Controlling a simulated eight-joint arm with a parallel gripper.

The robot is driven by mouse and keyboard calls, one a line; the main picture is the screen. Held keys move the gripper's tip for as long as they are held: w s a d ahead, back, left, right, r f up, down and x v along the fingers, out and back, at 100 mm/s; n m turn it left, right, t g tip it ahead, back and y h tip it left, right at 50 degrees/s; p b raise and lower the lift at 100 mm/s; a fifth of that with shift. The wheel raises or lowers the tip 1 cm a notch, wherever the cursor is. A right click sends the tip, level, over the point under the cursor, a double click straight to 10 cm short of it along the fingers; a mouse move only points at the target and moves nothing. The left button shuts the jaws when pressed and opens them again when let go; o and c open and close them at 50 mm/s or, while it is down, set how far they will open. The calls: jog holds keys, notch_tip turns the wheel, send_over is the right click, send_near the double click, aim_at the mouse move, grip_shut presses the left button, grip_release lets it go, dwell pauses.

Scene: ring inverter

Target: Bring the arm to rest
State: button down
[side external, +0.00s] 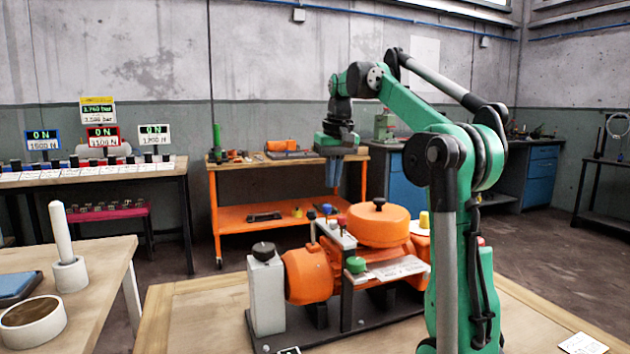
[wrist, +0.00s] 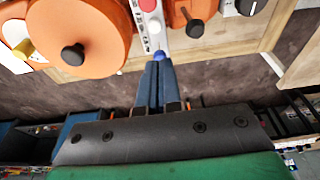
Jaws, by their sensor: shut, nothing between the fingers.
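My gripper (side external: 334,172) hangs from my green arm above and behind the orange machine (side external: 308,275) in the side view. Its blue fingers point down and are shut with nothing between them. The fingers also show in the wrist view (wrist: 158,85), side by side and touching. In that view their tips appear close to a blue button (wrist: 160,56) on the machine's grey panel. I cannot tell the gap between them. The machine has a round orange lid (side external: 379,226) with a black knob, and a green knob (side external: 356,265) at its front.
The machine stands on a wooden table (side external: 190,320). A second wooden table (side external: 110,262) at left holds a white cylinder with a rod (side external: 69,275) and a round ring-shaped pot (side external: 32,322). An orange cart (side external: 285,215) stands behind. A white card (side external: 584,344) lies at right.

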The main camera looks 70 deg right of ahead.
jog(key=w+a+f+n+t, duration=0.1)
jog(key=w+a+f+n, duration=0.15)
jog(key=a, duration=0.45)
jog(key=w+a+f+n+t, duration=0.2)
jog(key=w+a+f, duration=0.15)
jog(key=a, duration=0.45)
jog(key=s+a+f+n+t, duration=0.1)
jog(key=s+a+f+n, duration=0.1)
jog(key=a+f, duration=0.2)
jog(key=s+a+f+n+t+y, duration=0.1)
jog(key=a+f+n, duration=0.1)
jog(key=a+f, duration=0.3)
jog(key=a, duration=0.3)
jog(key=shift+s+f+t+y, duration=0.3)
jog(key=shift+s, duration=0.05)
jog(key=shift+n, duration=0.25)
